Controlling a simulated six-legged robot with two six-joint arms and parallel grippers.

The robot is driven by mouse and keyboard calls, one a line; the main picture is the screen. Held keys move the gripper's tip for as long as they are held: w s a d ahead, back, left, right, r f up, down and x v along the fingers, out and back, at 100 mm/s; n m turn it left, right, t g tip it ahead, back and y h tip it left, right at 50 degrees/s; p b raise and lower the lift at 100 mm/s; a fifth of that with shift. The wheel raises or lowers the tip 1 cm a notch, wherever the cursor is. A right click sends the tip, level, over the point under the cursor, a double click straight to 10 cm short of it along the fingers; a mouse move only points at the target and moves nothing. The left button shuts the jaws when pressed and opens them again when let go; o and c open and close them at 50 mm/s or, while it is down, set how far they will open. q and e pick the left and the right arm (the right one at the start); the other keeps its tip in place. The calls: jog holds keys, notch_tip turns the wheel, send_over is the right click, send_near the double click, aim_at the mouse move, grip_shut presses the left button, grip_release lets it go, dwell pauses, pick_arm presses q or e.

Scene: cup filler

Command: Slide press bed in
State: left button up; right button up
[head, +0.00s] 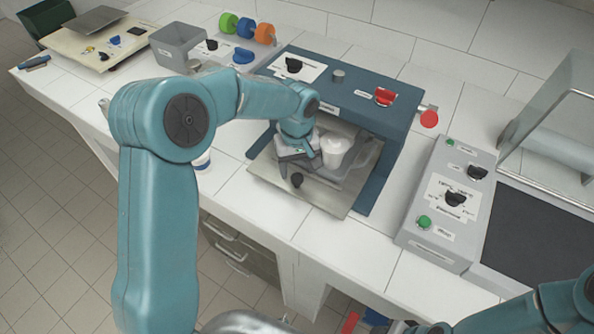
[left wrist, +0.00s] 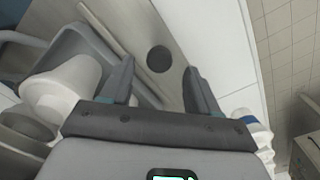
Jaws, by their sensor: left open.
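The press (head: 395,125) is a blue frame with a wide top, on the white counter. Its metal press bed (head: 335,205) sticks out toward the front. A black knob (head: 297,180) stands at the bed's front; it shows in the left wrist view (left wrist: 160,59). A grey tray with a white cup (head: 336,150) sits on the bed; the cup shows in the left wrist view (left wrist: 62,88). My left gripper (head: 294,166) is open above the bed, beside the cup. In the left wrist view, the knob appears between its fingertips (left wrist: 160,75), apart from both. My right gripper is out of view.
A grey control box (head: 440,215) with knobs and green buttons stands right of the press. A red-ended handle (head: 429,118) juts from the press's right side. A grey bin (head: 178,45) stands at the back left.

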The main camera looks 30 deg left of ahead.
aim_at(297, 177)
pick_arm(q)
jog(key=shift+f, duration=1.5)
grip_shut()
jog(key=shift+w+d, duration=0.2)
jog(key=shift+w, duration=2.05)
jog(key=shift+s+a+r, duration=0.1)
jog(key=shift+r, duration=0.05)
jog(key=shift+c, duration=1.2)
grip_release()
jog(key=shift+o, duration=1.2)
jog(key=shift+w, duration=0.2)
jog(key=shift+s, duration=0.15)
